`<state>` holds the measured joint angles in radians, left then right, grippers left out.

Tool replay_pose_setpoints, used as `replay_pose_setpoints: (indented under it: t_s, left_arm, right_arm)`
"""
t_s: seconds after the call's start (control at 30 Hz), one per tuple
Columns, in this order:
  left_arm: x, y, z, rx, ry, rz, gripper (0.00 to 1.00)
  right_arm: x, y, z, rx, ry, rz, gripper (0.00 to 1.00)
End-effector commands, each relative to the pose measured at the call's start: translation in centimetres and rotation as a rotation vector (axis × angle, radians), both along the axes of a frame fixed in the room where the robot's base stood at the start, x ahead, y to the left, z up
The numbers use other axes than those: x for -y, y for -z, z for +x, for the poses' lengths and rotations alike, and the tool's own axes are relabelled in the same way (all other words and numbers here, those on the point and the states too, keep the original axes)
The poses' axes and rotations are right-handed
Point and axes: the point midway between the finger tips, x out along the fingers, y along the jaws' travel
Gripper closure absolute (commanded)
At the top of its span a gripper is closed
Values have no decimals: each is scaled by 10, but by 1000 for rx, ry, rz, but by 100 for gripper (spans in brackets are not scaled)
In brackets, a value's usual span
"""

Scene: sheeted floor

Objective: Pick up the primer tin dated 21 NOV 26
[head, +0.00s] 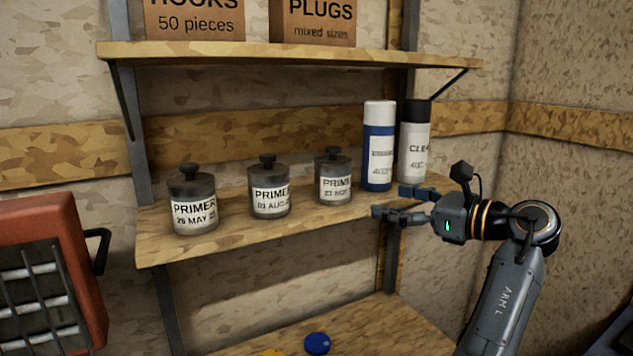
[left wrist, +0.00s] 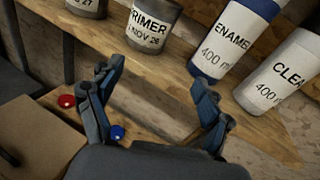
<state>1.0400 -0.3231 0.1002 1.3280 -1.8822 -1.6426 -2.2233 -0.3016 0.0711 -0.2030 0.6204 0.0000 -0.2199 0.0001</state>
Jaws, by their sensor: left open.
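Three dark grey primer tins with black knobs and white labels stand on the middle shelf. The right one (head: 334,178) has a date with NOV on it; in the left wrist view its label (left wrist: 147,32) ends in "1 NOV 26", the first digit unclear. The middle tin (head: 269,190) reads 03 AUG, and the left tin (head: 192,204) seems to read 25 or 26 MAY. My left gripper (head: 392,201) is open and empty at the shelf's right front edge, to the right of the NOV tin and apart from it. My right gripper is not in view.
A blue enamel can (head: 378,150) and a grey-white can (head: 414,145) stand right of the NOV tin, behind my gripper. The upper shelf (head: 290,54) holds two cardboard boxes. A blue cap (head: 317,343) lies on the lower shelf. A red heater-like unit (head: 45,270) is at left.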

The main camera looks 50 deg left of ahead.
Motion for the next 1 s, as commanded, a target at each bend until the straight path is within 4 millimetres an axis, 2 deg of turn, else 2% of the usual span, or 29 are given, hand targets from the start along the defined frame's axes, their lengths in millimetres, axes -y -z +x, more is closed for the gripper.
replay_pose_setpoints:
  t_s: [0.03, 0.1, 0.2, 0.27, 0.6, 0.87, 1.0]
  left_arm:
    - [7, -23, -2, -35, -14, 23, 21]
    - [12, -44, -7, -84, -37, 47, 21]
    - [13, -60, -11, -122, -58, 66, 21]
    - [7, -64, -13, -133, -63, 69, 21]
    - [-55, -65, -20, -132, -63, 70, 21]
    - [-72, -64, -23, -130, -62, 70, 21]
    - [-87, -67, -27, -131, -63, 70, 21]
  right_arm:
    - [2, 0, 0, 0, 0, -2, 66]
    - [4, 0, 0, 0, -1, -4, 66]
    - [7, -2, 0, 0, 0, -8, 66]
    - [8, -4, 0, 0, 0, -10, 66]
    - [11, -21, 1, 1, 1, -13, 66]
    - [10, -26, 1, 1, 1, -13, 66]
    - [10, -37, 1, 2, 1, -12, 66]
